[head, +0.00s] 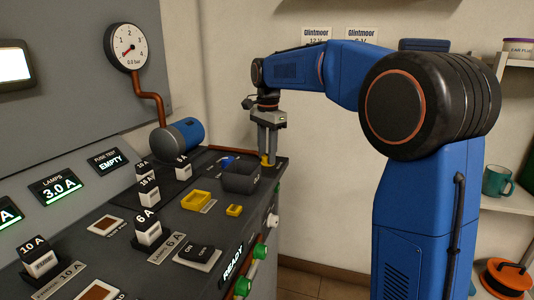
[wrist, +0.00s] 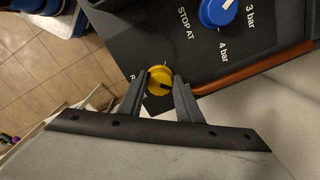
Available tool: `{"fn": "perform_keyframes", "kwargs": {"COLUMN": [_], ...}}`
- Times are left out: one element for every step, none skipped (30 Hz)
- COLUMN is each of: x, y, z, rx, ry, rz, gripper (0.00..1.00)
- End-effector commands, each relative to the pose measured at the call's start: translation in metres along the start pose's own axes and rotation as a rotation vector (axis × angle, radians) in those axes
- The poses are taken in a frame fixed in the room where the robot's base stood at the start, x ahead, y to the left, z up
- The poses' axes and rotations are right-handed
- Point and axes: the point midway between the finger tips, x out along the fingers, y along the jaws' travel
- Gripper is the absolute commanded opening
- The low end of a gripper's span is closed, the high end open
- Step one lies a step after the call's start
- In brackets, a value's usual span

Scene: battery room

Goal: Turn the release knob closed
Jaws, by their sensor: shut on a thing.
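The release knob is a round yellow knob with a dark pointer line. In the wrist view the yellow knob (wrist: 160,80) sits between my two fingertips near the panel's edge. My gripper (wrist: 160,84) is shut on it. In the head view my gripper (head: 267,155) points down at the far end of the bench, with the yellow knob (head: 266,161) showing at its fingertips. The label beside the knob is mostly hidden by a finger, so I cannot read the knob's setting.
A blue knob (wrist: 218,11) marked "STOP AT" with bar values is close by. A brown pipe (wrist: 250,68) runs beside the yellow knob.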

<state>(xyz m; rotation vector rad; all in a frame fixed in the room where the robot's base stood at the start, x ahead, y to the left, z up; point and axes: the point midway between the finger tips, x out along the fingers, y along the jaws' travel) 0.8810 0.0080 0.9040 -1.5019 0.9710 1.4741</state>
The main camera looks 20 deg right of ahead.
Motion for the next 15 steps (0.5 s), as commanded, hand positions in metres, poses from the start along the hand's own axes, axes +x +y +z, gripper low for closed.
{"fn": "perform_keyframes", "kwargs": {"x": [-0.0002,-0.0002,-0.0002,-0.0002,-0.0002,-0.0003,-0.0003,-0.0003,-0.0003,-0.0003,-0.0003,-0.0003,-0.0004,-0.0004,-0.0004], "y": [-0.0001,-0.0001,-0.0001,-0.0001,0.0000,0.0000,0.0001,0.0001,0.0002,0.0002,0.0003,0.0004,0.0005,0.0006,0.0007], "z": [0.0000,0.0000,0.0000,0.0000,0.0000,-0.0001,-0.0001,-0.0001,-0.0001,-0.0002,-0.0002,-0.0002,-0.0002,-0.0003,-0.0003], "rx": [-0.003,-0.007,-0.015,-0.022,-0.030,-0.043,-0.056,-0.070,-0.092,-0.109,-0.129,-0.158,-0.181,-0.205,-0.240], "ry": [0.000,0.000,0.000,-0.001,-0.001,-0.001,-0.002,-0.002,-0.003,-0.003,-0.004,-0.005,-0.005,-0.006,-0.007], "rz": [-0.001,-0.001,-0.001,-0.001,-0.001,-0.001,-0.001,-0.001,-0.001,-0.001,-0.001,-0.001,-0.001,-0.001,-0.001], "gripper": [0.09,0.09,0.09,0.09,0.09,0.09,0.09,0.09,0.09,0.09,0.09,0.09,0.09,0.09,0.09]}}
